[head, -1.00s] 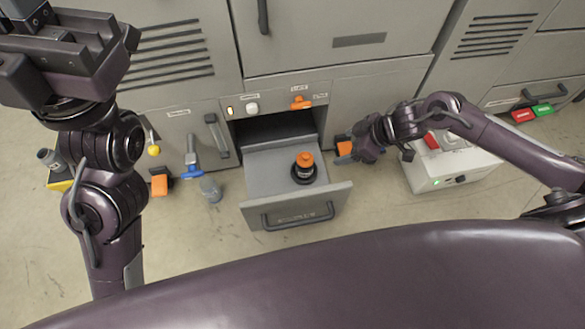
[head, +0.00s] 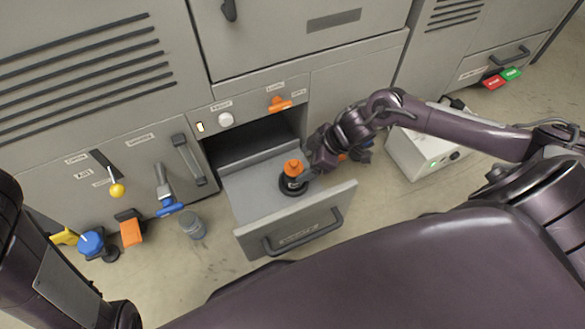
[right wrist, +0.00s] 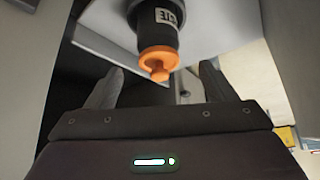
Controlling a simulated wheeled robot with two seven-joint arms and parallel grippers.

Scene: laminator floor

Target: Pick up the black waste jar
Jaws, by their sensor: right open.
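The black waste jar (head: 294,184) has an orange cap and a pale label. It stands upright in the open grey drawer (head: 245,207). My right gripper (head: 308,176) is at the jar's right side in the head view, low over the drawer. In the right wrist view the jar (right wrist: 158,32) lies just beyond the two open fingers (right wrist: 160,84), roughly centred between them, with its orange cap toward me. Nothing is held. Whether a finger touches the jar cannot be told. My left gripper is out of view.
The drawer front with its dark handle (head: 302,235) stands out from the cabinet. A white box (head: 425,155) is right of the drawer. On the floor at left are a grey jar (head: 192,226), an orange block (head: 130,229) and a blue-topped item (head: 92,243).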

